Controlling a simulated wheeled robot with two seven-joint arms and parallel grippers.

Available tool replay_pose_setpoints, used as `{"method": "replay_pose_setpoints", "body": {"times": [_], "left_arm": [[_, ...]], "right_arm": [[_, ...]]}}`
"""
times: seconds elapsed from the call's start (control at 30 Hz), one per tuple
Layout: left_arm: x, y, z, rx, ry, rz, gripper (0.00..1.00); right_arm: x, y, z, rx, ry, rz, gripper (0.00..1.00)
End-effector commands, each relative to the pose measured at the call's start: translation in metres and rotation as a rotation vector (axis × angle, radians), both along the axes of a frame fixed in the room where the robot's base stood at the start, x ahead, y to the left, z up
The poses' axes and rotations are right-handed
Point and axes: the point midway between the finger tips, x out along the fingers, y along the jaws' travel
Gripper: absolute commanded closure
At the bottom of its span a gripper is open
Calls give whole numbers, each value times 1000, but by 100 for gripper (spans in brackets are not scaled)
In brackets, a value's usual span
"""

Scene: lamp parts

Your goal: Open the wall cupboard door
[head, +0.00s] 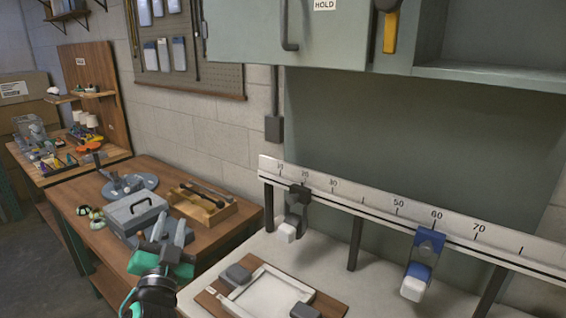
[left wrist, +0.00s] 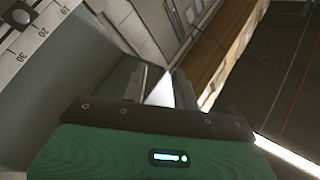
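The wall cupboard (head: 240,35) is grey-green and hangs at the top of the head view, its upper part cut off by the frame. Its door front looks shut and has a dark bar handle (head: 289,45) and a HOLD label (head: 325,5). A yellow-and-black piece (head: 390,30) hangs by the door's right edge. My left gripper (head: 169,228) is low at left, well below and left of the handle. Its two grey fingers are apart and nothing shows between them; they also show in the left wrist view (left wrist: 160,80). My right gripper is out of view.
Below the cupboard is a bench with a white ruler rail (head: 350,200), clamps and a framed tray (head: 270,295). A wooden table (head: 210,240) at left holds a grey toolbox (head: 135,213) and a wooden tray (head: 203,207). A pegboard (head: 215,75) hangs left of the cupboard. The space before the door looks clear.

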Motion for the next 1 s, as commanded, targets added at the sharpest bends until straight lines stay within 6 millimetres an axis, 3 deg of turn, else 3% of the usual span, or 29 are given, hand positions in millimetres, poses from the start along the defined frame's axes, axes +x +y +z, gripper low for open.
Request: {"method": "replay_pose_setpoints", "body": {"times": [0.03,0.1,0.3,0.4,0.7,0.83,1.0], "left_arm": [[5,-8,35,59,-102,-17,71],[8,-20,75,146,-232,-40,71],[-1,-65,175,428,-570,-105,71],[-9,-89,214,588,-713,-133,71],[-29,-154,292,1138,-1017,-177,71],[-28,-171,314,1400,-1071,-173,71],[-18,-176,343,1748,-1055,-135,71]], "right_arm": [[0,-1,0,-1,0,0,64],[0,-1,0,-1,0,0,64],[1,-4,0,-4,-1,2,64],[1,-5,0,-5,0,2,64],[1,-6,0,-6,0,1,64],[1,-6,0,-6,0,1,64],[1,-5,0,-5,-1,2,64]]}}
